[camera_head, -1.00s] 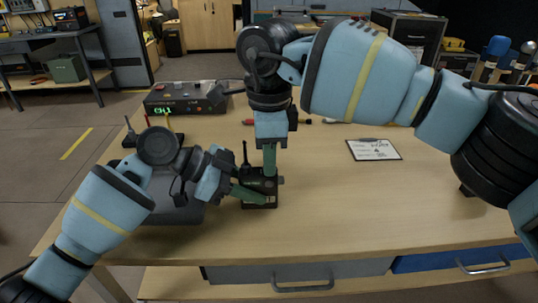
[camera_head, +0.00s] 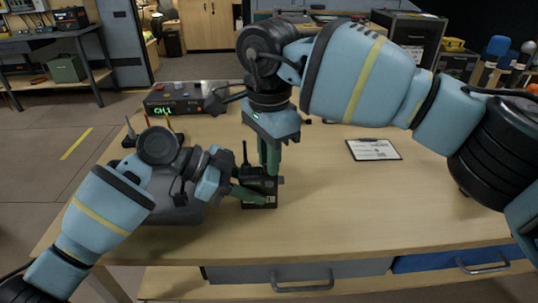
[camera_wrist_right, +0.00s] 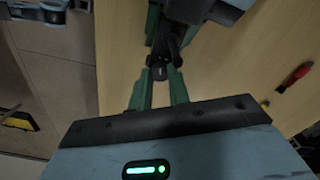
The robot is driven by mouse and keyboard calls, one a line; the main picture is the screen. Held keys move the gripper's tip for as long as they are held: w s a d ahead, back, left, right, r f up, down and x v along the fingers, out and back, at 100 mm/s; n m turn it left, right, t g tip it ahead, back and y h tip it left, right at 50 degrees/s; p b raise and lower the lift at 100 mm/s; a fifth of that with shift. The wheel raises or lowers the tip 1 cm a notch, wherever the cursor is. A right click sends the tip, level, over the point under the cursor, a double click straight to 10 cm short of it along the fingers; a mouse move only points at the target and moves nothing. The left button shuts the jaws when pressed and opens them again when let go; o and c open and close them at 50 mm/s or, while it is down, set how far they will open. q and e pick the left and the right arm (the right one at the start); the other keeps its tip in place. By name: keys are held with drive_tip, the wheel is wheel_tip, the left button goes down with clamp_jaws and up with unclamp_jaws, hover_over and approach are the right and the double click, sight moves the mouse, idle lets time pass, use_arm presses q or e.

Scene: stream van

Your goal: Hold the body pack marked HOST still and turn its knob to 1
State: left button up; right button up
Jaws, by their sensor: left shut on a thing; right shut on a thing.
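The body pack (camera_head: 260,201) is a small dark box with an upright antenna, standing on the table near its left side. Any HOST marking is too small to read. My left gripper (camera_head: 258,194) is shut on the body pack from the left. My right gripper (camera_head: 269,170) points straight down over the pack, its green fingers shut on the knob on top. In the right wrist view, the dark knob (camera_wrist_right: 160,73) shows between the fingertips; its pointer setting cannot be read. The receiver box (camera_head: 187,97) behind shows green text that looks like CH 1.
A clipboard with a white sheet (camera_head: 374,150) lies on the right of the table. A grey case (camera_head: 172,211) sits beneath my left arm. A stand with coloured upright pieces (camera_head: 150,137) is at the table's left edge. The right front of the table is clear.

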drive_tip(key=o, duration=0.6)
drive_tip(key=shift+r, duration=0.1)
drive_tip(key=shift+r, duration=2.9)
use_arm(q)
drive_tip(key=o, duration=1.2)
